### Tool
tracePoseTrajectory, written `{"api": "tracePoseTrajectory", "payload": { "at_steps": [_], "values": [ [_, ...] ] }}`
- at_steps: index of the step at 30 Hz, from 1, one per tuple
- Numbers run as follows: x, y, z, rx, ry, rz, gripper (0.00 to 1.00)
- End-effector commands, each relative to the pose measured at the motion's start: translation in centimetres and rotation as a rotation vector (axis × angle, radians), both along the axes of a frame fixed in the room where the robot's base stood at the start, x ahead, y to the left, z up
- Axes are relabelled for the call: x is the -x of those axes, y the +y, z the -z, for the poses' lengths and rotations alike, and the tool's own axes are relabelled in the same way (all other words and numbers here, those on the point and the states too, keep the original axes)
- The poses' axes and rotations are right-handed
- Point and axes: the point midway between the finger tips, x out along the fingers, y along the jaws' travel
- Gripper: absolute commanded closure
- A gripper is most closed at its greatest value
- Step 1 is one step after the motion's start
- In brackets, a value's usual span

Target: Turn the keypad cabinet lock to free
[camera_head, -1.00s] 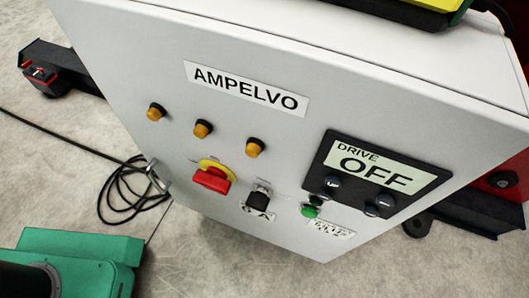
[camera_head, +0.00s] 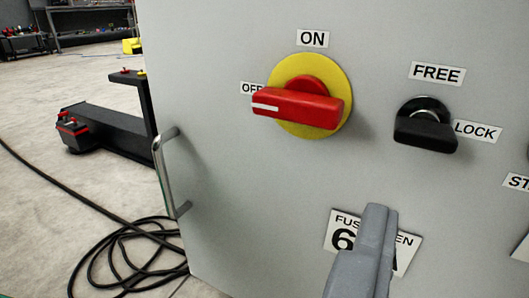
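The lock knob (camera_head: 426,127) is a black bar handle on a round base on the grey cabinet door, at the right of the view. Its bar lies roughly level, with one end towards the LOCK label (camera_head: 476,131). The FREE label (camera_head: 437,74) is above it. My gripper (camera_head: 379,212) shows as grey fingers at the bottom, below and left of the knob and apart from it. The fingers overlap in this view, so I cannot tell how far they are open. They hide part of a fuse label (camera_head: 343,233).
A red rotary switch (camera_head: 298,105) on a yellow disc is left of the knob, its white mark towards OFF. The cabinet door (camera_head: 225,190) has a metal handle (camera_head: 168,172) on its left edge. Black cable (camera_head: 125,255) lies coiled on the floor.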

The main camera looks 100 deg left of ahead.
Motion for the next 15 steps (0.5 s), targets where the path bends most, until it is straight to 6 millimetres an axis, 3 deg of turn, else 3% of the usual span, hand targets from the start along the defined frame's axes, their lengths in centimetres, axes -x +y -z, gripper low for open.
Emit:
{"api": "tracePoseTrajectory", "payload": {
  "at_steps": [5,15],
  "values": [
    [1.3,0.5,1.1,-0.029,0.022,-0.031,0.38],
    [0.0,4.5,1.2,-0.031,0.022,-0.034,0.38]
  ]
}}
